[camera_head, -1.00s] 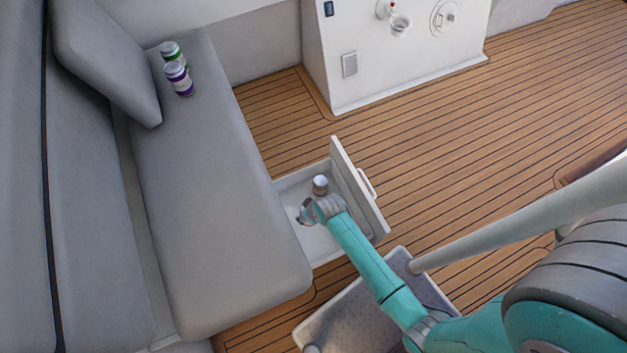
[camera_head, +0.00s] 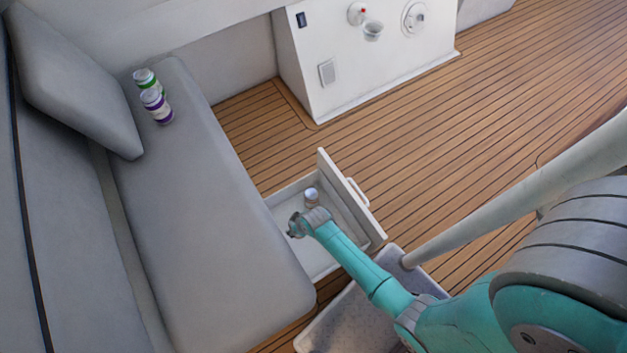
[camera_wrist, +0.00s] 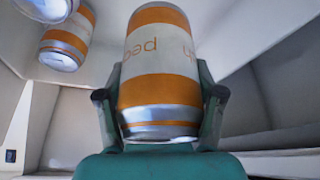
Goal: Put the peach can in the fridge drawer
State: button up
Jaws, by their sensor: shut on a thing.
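The peach can (camera_wrist: 160,70), with orange and white bands and upside-down lettering, is between the fingers of my gripper (camera_wrist: 160,105) in the wrist view. My gripper is shut on it. In the head view my gripper (camera_head: 294,225) is over the open fridge drawer (camera_head: 350,250), at its left side by the seat, and mostly hides the held can. I cannot tell whether the can touches the drawer floor. Another can (camera_head: 311,196) stands in the drawer beyond my gripper. An orange-banded can (camera_wrist: 70,38) also shows upper left in the wrist view.
A grey bench seat (camera_head: 200,190) borders the drawer on the left. Two cans, green-banded (camera_head: 147,80) and purple-banded (camera_head: 157,107), stand on it near a cushion (camera_head: 75,75). A white cabinet (camera_head: 370,70) stands at the back.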

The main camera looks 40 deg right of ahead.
jog(key=shift+f, duration=5.5)
jog(key=o, duration=1.7)
jog(key=shift+f, duration=0.1)
jog(key=shift+c, duration=0.2)
jog(key=v, duration=1.2)
jog(key=s+r+m+t, duration=0.1)
jog(key=s+r+t, duration=0.2)
jog(key=s+r, duration=0.5)
jog(key=s+a+r+t+h, duration=0.15)
jog(key=s+r, duration=0.25)
jog(key=r, duration=0.7)
jog(key=s+r+m+t, duration=0.1)
jog(key=s+r+t, duration=0.2)
jog(key=s+r, duration=0.55)
notch_tip(320, 180, up, 18)
jog(key=s+t, duration=0.1)
jog(key=t, duration=0.2)
jog(key=shift+r+y, duration=0.15)
jog(key=shift+y, duration=0.2)
